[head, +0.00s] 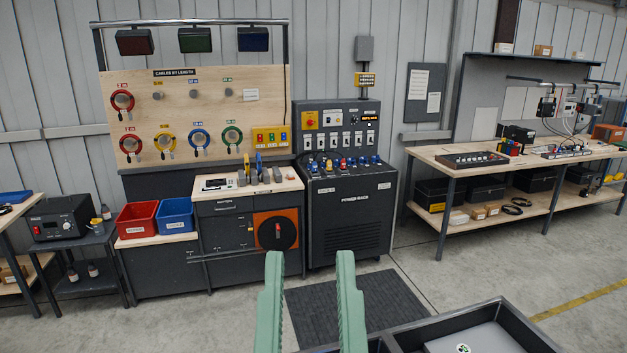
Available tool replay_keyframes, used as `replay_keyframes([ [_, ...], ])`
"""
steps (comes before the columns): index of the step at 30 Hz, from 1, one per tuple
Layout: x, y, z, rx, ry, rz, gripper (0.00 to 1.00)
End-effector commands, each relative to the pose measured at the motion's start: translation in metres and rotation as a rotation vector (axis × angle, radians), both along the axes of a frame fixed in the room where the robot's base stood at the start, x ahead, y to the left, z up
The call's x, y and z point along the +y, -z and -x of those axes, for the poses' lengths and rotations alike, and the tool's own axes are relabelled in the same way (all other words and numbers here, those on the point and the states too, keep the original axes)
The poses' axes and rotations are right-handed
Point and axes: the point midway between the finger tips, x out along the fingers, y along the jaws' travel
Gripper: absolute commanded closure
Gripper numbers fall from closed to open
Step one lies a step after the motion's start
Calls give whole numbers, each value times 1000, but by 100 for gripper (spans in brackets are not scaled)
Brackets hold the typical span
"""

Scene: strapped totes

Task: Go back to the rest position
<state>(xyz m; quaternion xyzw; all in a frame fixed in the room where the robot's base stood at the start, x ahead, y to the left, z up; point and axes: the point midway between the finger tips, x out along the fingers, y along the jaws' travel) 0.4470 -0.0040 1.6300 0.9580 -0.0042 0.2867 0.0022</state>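My gripper (309,300) shows at the bottom centre of the head view as two upright green fingers. The fingers stand apart with a clear gap between them, and nothing is held in the gap. The floor, a dark mat (334,306) and the front of the power rack (347,217) show between and behind them. The rest of my arm is below the picture.
A dark tote (527,323) with a grey lidded item inside stands at the bottom right, close to the right finger. A cable board (190,110), red bin (137,219), blue bin (175,214) and workbench (430,156) stand farther back. Open floor lies between.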

Motion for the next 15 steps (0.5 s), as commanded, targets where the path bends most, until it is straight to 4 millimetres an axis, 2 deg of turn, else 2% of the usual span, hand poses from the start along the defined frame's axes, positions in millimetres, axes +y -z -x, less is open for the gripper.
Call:
replay_keyframes([
  [1,10,-47,14,-49,-17,6,68],
  [2,8,-70,10,-37,-15,2,68],
  [3,7,-88,9,-32,-17,-2,68],
  [6,8,-121,9,-28,-23,-7,68],
  [10,8,-141,8,-24,-28,-13,68],
  [15,8,-141,7,-23,-30,-15,68],
])
